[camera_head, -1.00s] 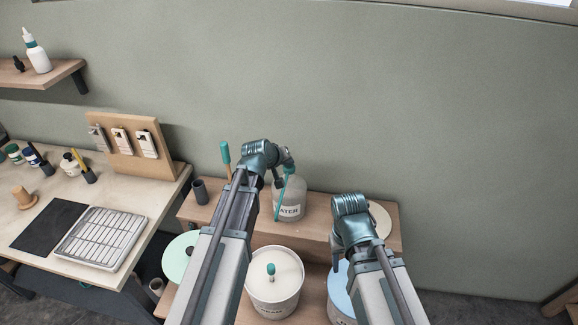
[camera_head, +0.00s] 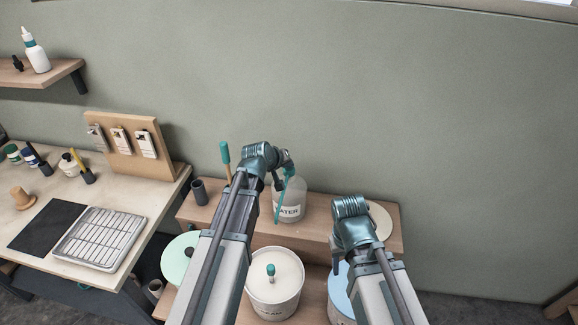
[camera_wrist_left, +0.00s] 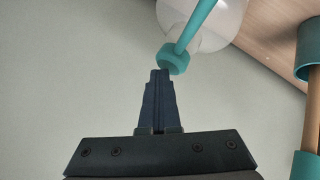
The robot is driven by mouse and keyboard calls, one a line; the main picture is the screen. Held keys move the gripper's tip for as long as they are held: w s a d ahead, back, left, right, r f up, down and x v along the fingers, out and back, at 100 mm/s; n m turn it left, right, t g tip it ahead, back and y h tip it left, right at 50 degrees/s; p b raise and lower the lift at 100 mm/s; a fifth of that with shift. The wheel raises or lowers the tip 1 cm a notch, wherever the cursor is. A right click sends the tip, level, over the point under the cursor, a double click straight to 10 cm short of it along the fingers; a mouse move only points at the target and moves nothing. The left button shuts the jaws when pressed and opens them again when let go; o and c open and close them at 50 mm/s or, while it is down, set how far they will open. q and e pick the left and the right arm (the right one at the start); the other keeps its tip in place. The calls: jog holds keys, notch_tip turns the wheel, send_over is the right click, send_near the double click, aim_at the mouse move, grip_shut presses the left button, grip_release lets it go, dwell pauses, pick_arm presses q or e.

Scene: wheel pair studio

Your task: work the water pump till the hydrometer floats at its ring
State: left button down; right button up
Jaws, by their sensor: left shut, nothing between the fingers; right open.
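The water bottle (camera_head: 289,208) is translucent with a WATER label and stands on the wooden stand's back step. Its teal pump head (camera_wrist_left: 172,58) and long teal spout show in the left wrist view. My left gripper (camera_wrist_left: 160,74) is shut and empty, its tips right beside the pump head; I cannot tell whether they touch. A teal-topped float (camera_head: 270,269), seemingly the hydrometer, stands in the white bucket (camera_head: 274,303). Its ring is too small to make out. My right gripper (camera_head: 335,267) is open above the blue-topped bucket (camera_head: 341,300), partly hidden by its own arm.
A teal-handled stick (camera_head: 225,155) stands behind my left arm and near my gripper in the wrist view. A dark cup (camera_head: 199,190) and a pale green disc (camera_head: 179,260) are to the left. A workbench (camera_head: 110,195) with a tray stands further left.

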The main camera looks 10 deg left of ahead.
pick_arm(q)
jog(key=shift+f+b, duration=0.4)
jog(key=shift+f, duration=0.05)
dwell(0.3)
jog(key=shift+r, duration=0.1)
jog(key=shift+r+p, duration=1.7)
jog(key=shift+p, duration=0.15)
jog(key=shift+r, duration=0.1)
notch_tip(320, 180, up, 5)
jog(key=p, duration=0.5)
